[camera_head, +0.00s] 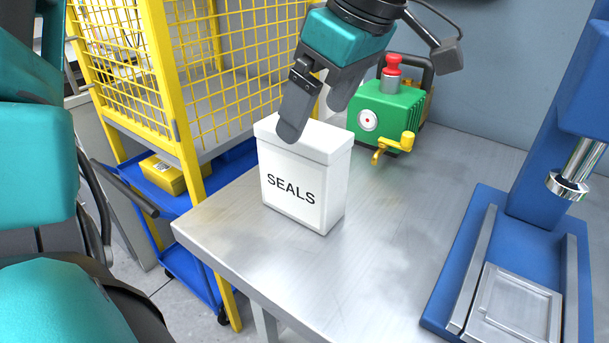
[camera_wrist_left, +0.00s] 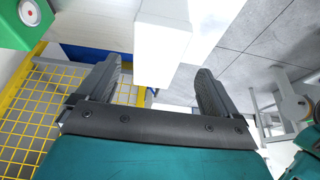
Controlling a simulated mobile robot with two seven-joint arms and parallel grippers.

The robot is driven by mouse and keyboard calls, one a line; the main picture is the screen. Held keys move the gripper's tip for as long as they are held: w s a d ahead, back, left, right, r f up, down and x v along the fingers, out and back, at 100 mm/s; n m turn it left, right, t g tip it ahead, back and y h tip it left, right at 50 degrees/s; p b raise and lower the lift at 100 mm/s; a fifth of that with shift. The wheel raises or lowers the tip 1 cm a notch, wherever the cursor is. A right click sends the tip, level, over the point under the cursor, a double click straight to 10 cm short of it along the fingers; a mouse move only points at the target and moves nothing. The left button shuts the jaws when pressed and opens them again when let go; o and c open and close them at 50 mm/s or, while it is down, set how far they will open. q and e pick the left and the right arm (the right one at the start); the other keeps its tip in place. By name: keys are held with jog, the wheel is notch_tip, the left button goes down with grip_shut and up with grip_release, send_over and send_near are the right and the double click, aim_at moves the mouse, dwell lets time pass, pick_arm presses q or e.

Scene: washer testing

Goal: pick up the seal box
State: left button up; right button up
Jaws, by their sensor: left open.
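The seal box (camera_head: 303,185) is a white lidded box marked SEALS, standing upright near the left edge of the grey metal table. My left gripper (camera_head: 316,113) is over the box's lid, pointing down. Its fingers are apart; the nearer one overlaps the lid's front-left part in the head view. In the left wrist view the white box (camera_wrist_left: 160,45) shows in the gap of my open left gripper (camera_wrist_left: 157,70), with space beside both fingers. I cannot tell whether a finger touches the box. My right gripper is not in view.
A green device (camera_head: 380,118) with a red knob and yellow tap stands behind the box. A blue press (camera_head: 462,245) stands at the right. A yellow mesh cage (camera_head: 232,75) and a blue cart (camera_head: 165,200) are left of the table. The table's middle (camera_head: 375,260) is clear.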

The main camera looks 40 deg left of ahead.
aim_at(308, 130)
pick_arm(q)
jog(key=x, duration=0.3)
jog(key=b+x, duration=0.1)
jog(key=x, duration=0.2)
jog(key=shift+w+a+r, duration=0.1)
jog(key=shift+w+a, duration=0.1)
jog(key=shift+a, duration=0.05)
jog(key=shift+a+f+b, duration=0.1)
jog(key=shift+f+b, duration=0.15)
jog(key=shift+b, duration=0.05)
jog(key=shift+f, duration=0.25)
jog(key=c, duration=1.7)
